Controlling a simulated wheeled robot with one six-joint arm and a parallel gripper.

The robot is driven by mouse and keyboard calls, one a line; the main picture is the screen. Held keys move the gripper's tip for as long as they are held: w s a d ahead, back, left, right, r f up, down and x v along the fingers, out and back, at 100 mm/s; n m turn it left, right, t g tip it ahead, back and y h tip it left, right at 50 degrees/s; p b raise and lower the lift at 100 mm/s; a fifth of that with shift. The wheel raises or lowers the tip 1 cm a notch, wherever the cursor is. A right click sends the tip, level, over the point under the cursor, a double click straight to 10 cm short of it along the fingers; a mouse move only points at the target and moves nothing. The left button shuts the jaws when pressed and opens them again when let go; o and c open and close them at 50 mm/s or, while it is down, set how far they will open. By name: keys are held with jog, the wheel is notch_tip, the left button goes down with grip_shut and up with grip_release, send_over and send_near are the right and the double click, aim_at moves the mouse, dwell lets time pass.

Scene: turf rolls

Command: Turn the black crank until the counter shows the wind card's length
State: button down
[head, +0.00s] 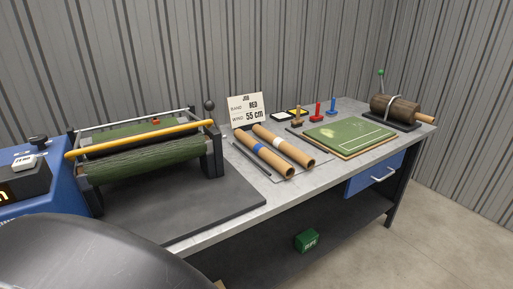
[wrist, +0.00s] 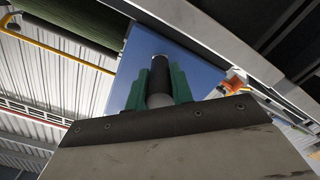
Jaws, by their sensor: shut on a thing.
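The job card (head: 247,110) stands at the back of the bench and reads band RED, wind 55 cm. The winder carries a green turf roll (head: 145,158) under a yellow bar (head: 140,139). The gripper and the crank are not visible in the head view; the rest of the crank is hidden.
A turf board (head: 345,137) and a log roller (head: 395,108) are farther right. A green box (head: 306,240) is on the lower shelf. My dark arm fills the lower left.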

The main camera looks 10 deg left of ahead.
jog(key=shift+s+a, duration=0.4)
jog(key=shift+s, duration=0.05)
jog(key=shift+f, duration=0.1)
jog(key=c, duration=1.2)
grip_release()
jog(key=shift+d, duration=0.1)
